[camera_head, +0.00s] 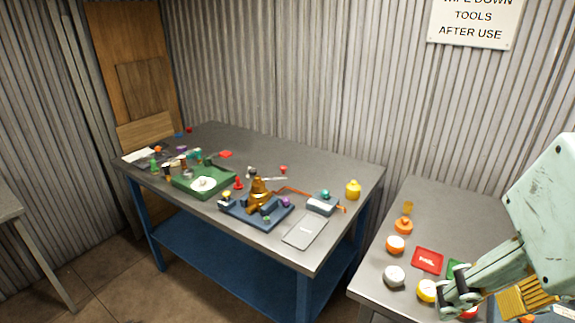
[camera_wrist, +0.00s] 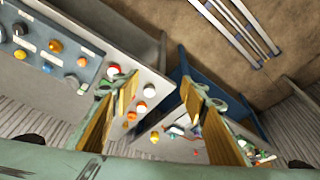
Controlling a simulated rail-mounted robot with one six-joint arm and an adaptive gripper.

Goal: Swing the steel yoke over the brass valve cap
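The brass valve cap (camera_head: 258,190) is the gold stepped body on a dark blue base plate (camera_head: 238,214), on the middle bench in the head view. Dark grey parts sit at its foot on the plate; I cannot tell which is the steel yoke. My gripper (camera_head: 457,297) is at the lower right of the head view, above the right bench and well apart from the brass fitting. In the wrist view my gripper (camera_wrist: 160,92) has its two fingers spread wide with nothing between them. The fitting is too small to make out there.
A green tray (camera_head: 222,190), a grey box (camera_head: 322,203), a yellow bottle (camera_head: 353,190) and a grey flat plate (camera_head: 306,231) share the middle bench (camera_head: 325,165). Several round knobs and a red pad (camera_head: 427,259) are on the right bench. A gap separates the benches.

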